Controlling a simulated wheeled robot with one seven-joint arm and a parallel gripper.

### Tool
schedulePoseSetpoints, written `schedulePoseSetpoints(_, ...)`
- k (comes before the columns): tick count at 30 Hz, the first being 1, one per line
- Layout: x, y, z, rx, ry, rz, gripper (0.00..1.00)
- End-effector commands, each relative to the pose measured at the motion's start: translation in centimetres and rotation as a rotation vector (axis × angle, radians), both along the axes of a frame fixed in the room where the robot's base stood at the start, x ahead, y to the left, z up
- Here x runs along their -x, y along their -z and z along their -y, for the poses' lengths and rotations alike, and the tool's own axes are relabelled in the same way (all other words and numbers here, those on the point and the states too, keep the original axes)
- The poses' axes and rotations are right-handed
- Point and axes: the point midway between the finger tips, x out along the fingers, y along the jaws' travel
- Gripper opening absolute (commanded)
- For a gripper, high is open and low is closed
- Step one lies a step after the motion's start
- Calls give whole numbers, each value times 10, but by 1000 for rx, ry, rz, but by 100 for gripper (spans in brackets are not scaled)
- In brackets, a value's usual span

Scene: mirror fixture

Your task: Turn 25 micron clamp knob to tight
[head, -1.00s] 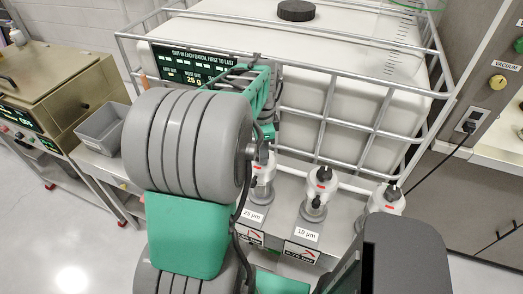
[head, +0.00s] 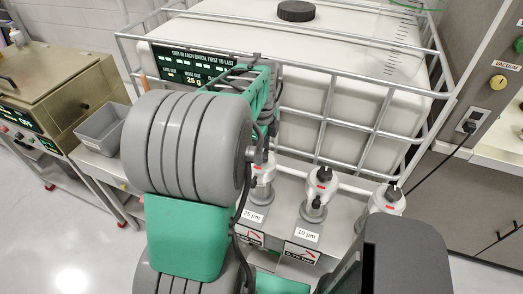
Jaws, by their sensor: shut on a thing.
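The 25 µm filter housing (head: 261,176) is a white unit with a red mark, standing behind its "25 µm" label (head: 252,216). Its clamp knob on top is mostly hidden by my arm and fingers. My gripper (head: 263,150), partly hidden behind my large grey arm link, points down at the top of this housing and is shut on the knob. The angle of the knob cannot be read from here.
The 10 µm housing (head: 319,190) with a black top knob stands close to the right. Another similar housing (head: 384,202) is farther right. A white caged tank (head: 375,110) rises right behind. A grey bin (head: 101,129) sits at left.

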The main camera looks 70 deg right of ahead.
Motion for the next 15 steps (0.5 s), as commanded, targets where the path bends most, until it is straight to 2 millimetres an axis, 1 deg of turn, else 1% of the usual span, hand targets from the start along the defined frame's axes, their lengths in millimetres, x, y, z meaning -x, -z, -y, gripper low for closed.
schedulePoseSetpoints(11, 0, -1, 1, 4, 6, 0, 0)
schedulePoseSetpoints(12, 0, -1, 1, 4, 6, 0, 39)
schedulePoseSetpoints(15, 0, -1, 1, 3, 6, 0, 48)
